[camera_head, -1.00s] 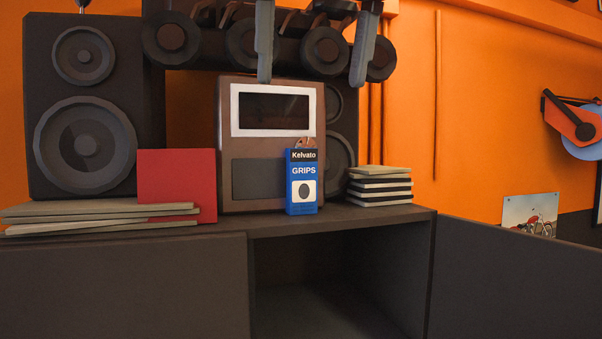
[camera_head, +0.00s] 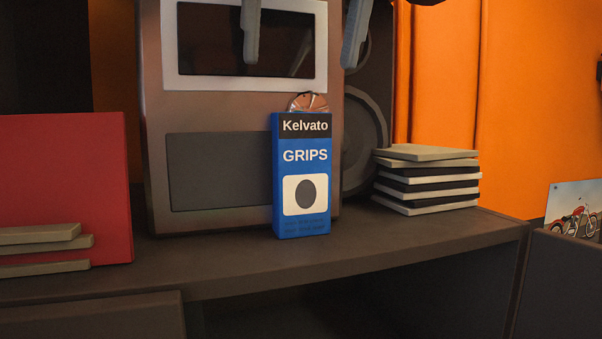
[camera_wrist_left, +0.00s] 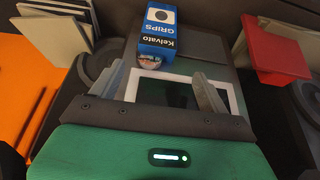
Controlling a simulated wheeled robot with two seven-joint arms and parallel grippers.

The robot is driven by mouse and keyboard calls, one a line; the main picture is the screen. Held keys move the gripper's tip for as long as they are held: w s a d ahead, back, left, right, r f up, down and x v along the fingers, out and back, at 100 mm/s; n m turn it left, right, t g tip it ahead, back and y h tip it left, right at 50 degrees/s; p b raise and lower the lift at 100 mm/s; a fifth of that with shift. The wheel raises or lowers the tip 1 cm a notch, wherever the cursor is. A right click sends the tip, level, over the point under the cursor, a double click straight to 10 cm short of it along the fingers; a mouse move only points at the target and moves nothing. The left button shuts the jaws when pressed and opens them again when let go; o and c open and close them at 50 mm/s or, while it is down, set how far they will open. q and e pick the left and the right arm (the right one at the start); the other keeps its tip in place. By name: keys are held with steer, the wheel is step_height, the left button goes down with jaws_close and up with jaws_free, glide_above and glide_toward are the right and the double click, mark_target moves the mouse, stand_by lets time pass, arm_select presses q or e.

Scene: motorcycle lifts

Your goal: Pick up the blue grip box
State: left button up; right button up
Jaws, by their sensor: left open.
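The blue grip box (camera_head: 302,175) stands upright on the dark cabinet top, in front of a brown stereo unit. It is marked "Kelvato GRIPS". In the left wrist view the blue grip box (camera_wrist_left: 159,35) lies beyond the fingers, toward the top. My left gripper (camera_head: 303,55) is open at the top of the head view, with its two fingers hanging apart above the box. In the wrist view the left gripper's fingers (camera_wrist_left: 160,88) are apart with nothing between them. My right gripper is not in view.
The brown stereo unit (camera_head: 245,105) stands right behind the box. A stack of cases (camera_head: 428,181) is to its right, a red case (camera_head: 70,185) and flat slabs (camera_head: 40,238) to its left. The cabinet top (camera_head: 400,245) is bare in front.

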mark_target(298, 131)
arm_select(q)
steer(key=w+f, duration=0.2)
steer(key=shift+w+a+f, duration=0.1)
steer(key=shift+a+f, duration=0.2)
steer(key=shift+f, duration=0.1)
steer(key=shift+p+x, duration=0.3)
steer(key=shift+x, duration=0.45)
steer(key=shift+d+f+p, duration=0.1)
steer(key=shift+f+p, duration=0.05)
steer(key=shift+p, duration=0.2)
steer(key=p+x, duration=0.1)
steer(key=x, duration=0.1)
steer(key=p+x, duration=0.1)
steer(key=shift+d+f, duration=0.15)
steer(key=shift+f, duration=0.3)
steer(key=shift+w+f, duration=0.1)
steer(key=shift+f, duration=0.4)
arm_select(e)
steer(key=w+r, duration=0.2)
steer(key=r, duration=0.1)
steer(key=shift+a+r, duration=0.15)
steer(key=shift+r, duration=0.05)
